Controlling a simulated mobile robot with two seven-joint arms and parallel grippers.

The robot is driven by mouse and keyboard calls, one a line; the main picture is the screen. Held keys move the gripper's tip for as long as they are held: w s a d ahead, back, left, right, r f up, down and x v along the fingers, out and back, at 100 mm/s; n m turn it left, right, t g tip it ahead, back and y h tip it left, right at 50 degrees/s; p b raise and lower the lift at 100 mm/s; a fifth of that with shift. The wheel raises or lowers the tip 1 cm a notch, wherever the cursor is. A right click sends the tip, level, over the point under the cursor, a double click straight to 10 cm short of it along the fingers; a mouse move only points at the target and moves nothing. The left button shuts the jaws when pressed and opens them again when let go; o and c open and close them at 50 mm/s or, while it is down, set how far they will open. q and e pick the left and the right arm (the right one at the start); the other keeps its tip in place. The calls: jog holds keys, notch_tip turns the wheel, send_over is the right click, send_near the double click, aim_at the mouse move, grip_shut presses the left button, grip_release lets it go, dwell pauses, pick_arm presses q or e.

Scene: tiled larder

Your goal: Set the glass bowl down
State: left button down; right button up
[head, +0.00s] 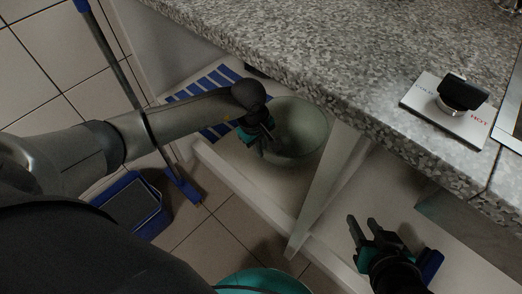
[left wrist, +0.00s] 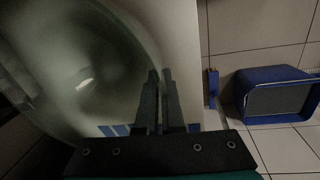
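The glass bowl (head: 306,134) is a clear, greenish round bowl over the pale lower shelf (head: 232,165) under the counter. I cannot tell whether its base touches the shelf. My left gripper (head: 264,138) is at the bowl's left rim. In the left wrist view the bowl (left wrist: 85,75) fills the left side, and its rim runs to the nearly closed fingertips of my left gripper (left wrist: 160,74), which pinch it. My right gripper (head: 362,222) is apart from the bowl, lower right, with its fingers spread and nothing between them.
A blue-and-white striped cloth (head: 210,82) lies behind my left arm. An upright white divider (head: 328,185) stands right of the bowl. The speckled counter (head: 300,45) overhangs the shelf. A blue broom (head: 184,188), a blue dustpan (head: 155,226) and a teal bucket (head: 262,280) are on the floor.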

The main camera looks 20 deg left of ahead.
pick_arm(q)
jog(key=shift+f, duration=0.15)
pick_arm(e)
jog(key=shift+w+a+t, duration=0.15)
jog(key=shift+a+t, duration=0.1)
jog(key=shift+t, duration=0.05)
jog(key=shift+a, duration=0.1)
pick_arm(q)
jog(key=shift+f, duration=0.15)
jog(key=c, duration=1)
grip_release()
jog(key=shift+c, duration=0.2)
pick_arm(e)
jog(key=shift+w+a+r, duration=0.1)
